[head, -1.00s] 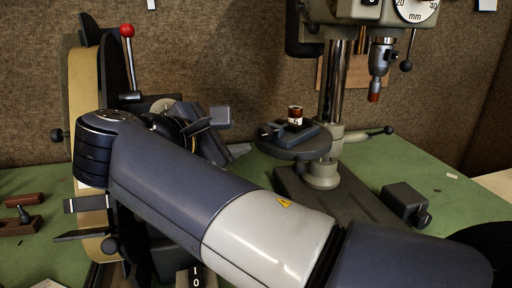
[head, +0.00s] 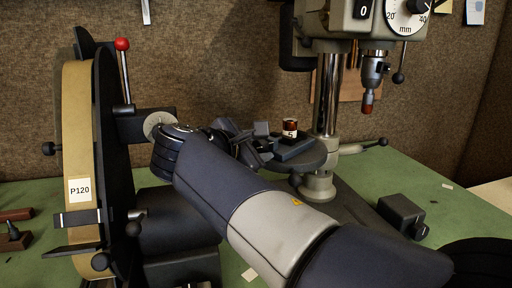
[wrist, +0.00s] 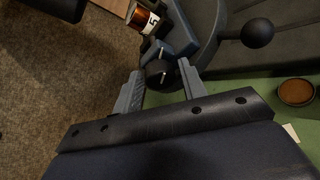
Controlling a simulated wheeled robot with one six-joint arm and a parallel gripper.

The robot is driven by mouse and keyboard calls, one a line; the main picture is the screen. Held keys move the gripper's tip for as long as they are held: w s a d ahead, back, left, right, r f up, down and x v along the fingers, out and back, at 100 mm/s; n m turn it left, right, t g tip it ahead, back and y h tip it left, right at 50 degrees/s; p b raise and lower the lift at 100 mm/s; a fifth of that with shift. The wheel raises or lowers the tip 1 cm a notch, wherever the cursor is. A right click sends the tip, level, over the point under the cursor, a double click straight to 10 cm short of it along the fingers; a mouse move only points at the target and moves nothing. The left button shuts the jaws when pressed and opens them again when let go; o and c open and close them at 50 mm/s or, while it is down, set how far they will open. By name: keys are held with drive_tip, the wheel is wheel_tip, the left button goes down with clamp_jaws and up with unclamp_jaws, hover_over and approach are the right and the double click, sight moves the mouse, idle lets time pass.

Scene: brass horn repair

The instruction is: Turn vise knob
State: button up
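The small blue-grey vise (head: 296,149) sits on the round drill press table and holds a dark red-brown cylinder (head: 290,125) with a white label marked 5. In the wrist view the vise (wrist: 180,35) and cylinder (wrist: 146,17) are at the top. The black vise knob (wrist: 158,73) lies between the two fingertips of my gripper (wrist: 160,70). The fingers are open on either side of it, with a gap showing; contact cannot be told. In the head view my gripper (head: 252,143) is beside the vise's left end, and the knob is hard to make out there.
The belt sander (head: 78,145), marked P120, stands at the left. The drill press chuck (head: 374,70) hangs above and right of the vise. A ball-ended lever (wrist: 257,33) and a round brown tin (wrist: 296,92) show in the wrist view.

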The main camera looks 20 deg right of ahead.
drive_tip(key=shift+c, duration=0.2)
drive_tip(key=c, duration=0.7)
drive_tip(key=shift+o, duration=0.2)
